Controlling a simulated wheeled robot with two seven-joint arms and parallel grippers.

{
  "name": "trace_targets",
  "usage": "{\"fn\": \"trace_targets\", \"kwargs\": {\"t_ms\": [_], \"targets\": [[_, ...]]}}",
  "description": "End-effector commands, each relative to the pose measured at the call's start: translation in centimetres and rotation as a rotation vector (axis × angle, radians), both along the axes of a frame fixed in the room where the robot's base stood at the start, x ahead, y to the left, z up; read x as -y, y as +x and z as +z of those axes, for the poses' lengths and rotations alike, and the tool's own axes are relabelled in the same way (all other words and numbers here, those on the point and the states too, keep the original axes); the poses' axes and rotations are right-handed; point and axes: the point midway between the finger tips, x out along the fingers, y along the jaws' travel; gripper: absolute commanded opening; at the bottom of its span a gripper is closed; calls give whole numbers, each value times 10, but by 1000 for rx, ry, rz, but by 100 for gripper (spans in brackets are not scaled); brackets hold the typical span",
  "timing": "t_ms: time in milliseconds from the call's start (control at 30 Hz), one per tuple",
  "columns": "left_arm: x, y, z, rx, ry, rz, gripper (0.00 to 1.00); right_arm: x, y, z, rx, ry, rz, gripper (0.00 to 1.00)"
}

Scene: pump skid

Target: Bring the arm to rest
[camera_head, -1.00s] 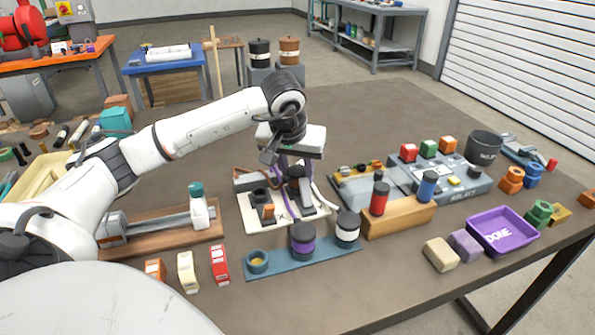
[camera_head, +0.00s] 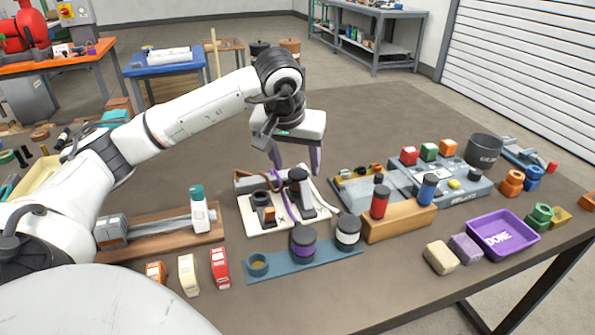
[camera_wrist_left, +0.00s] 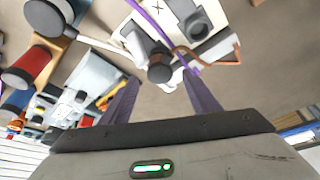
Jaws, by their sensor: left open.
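My left arm reaches in from the left over the workbench in the head view. Its gripper (camera_head: 296,160) hangs fingers-down above the white pump board (camera_head: 262,220), open, with nothing between the fingers. In the left wrist view the two purple-grey fingers (camera_wrist_left: 160,100) stand apart. Below them on the board is a black-knobbed upright part (camera_wrist_left: 160,68) with a purple cable (camera_wrist_left: 152,22) and a brown cable running by it. The gripper looks clear of the board. My right gripper is not in view.
A blue mat (camera_head: 300,262) with dark-capped jars lies in front of the board. A wooden block (camera_head: 398,222) with red and blue cylinders stands right of it. A grey relay tray (camera_head: 450,188) and a purple bin (camera_head: 520,238) are farther right. The bench's back middle is clear.

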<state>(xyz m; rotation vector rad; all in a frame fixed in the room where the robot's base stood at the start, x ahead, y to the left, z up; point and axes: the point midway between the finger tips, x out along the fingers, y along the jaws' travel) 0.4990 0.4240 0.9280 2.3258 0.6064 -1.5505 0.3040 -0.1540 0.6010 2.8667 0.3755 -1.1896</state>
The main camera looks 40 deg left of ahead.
Motion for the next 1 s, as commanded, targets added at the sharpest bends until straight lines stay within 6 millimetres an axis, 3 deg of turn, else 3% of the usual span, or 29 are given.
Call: {"fn": "trace_targets", "kwargs": {"t_ms": [100,233,633,1000], "targets": [[4,-7,24,5,0,0,56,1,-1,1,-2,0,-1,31],[8,-13,40,3,1,0,56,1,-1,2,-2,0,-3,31],[10,-18,51,0,0,1,56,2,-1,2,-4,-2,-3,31],[10,-18,109,0,0,1,56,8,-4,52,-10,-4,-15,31]]}}
